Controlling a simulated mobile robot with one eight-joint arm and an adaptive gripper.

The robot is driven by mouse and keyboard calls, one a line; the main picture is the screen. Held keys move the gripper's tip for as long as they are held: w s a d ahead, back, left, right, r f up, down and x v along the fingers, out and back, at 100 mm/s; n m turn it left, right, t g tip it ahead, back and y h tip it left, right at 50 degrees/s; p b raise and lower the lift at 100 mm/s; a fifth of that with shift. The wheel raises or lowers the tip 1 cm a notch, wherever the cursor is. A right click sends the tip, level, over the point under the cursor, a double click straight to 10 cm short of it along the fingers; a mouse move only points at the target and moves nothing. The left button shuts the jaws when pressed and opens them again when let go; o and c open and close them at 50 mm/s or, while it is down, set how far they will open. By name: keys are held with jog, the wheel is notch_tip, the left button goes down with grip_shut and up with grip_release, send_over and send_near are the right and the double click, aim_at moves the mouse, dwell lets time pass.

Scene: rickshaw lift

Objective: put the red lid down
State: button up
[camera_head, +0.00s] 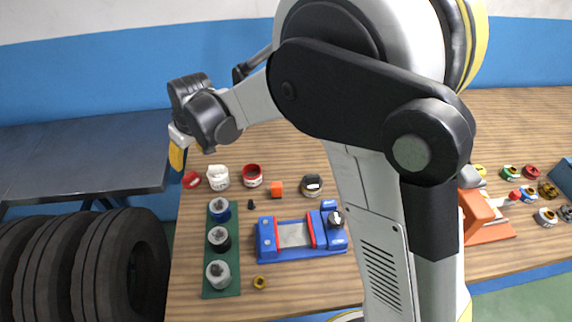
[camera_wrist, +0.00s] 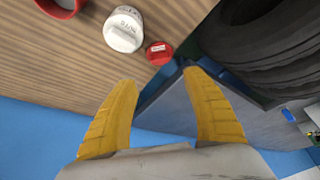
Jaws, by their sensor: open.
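The red lid (camera_head: 192,180) lies at the far left corner of the wooden bench, just left of a white jar (camera_head: 218,177). In the wrist view the lid (camera_wrist: 159,53) is a small red disc with a pale mark on top, beyond the fingertips and close to the white jar (camera_wrist: 123,28). My gripper (camera_wrist: 159,79) is open and empty, its yellow fingers apart on either side of the line to the lid. In the head view my gripper (camera_head: 177,157) is just above and left of the lid, near the bench edge.
A red jar (camera_head: 252,176) stands right of the white jar. A green strip (camera_head: 222,282) holds several round parts, with a blue vise-like fixture (camera_head: 266,238) beside it. Stacked tyres (camera_head: 140,250) and a dark table (camera_head: 80,160) are left of the bench.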

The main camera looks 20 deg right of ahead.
jog(key=s+d+r+m+t+h, duration=0.1)
jog(key=s+d+r+m, duration=0.1)
jog(key=s+d+r, duration=0.55)
jog(key=s+d+r+m+t, duration=0.1)
jog(key=s+d+r+m, duration=0.2)
jog(key=d, duration=0.7)
jog(key=s+d+m+t+h, duration=0.1)
jog(key=s+d+m, duration=0.1)
jog(key=s+d, duration=0.9)
jog(key=s, duration=0.3)
jog(key=shift+s+f+t+h, duration=0.25)
jog(key=shift+s+t+h, duration=0.05)
jog(key=shift+h, duration=0.1)
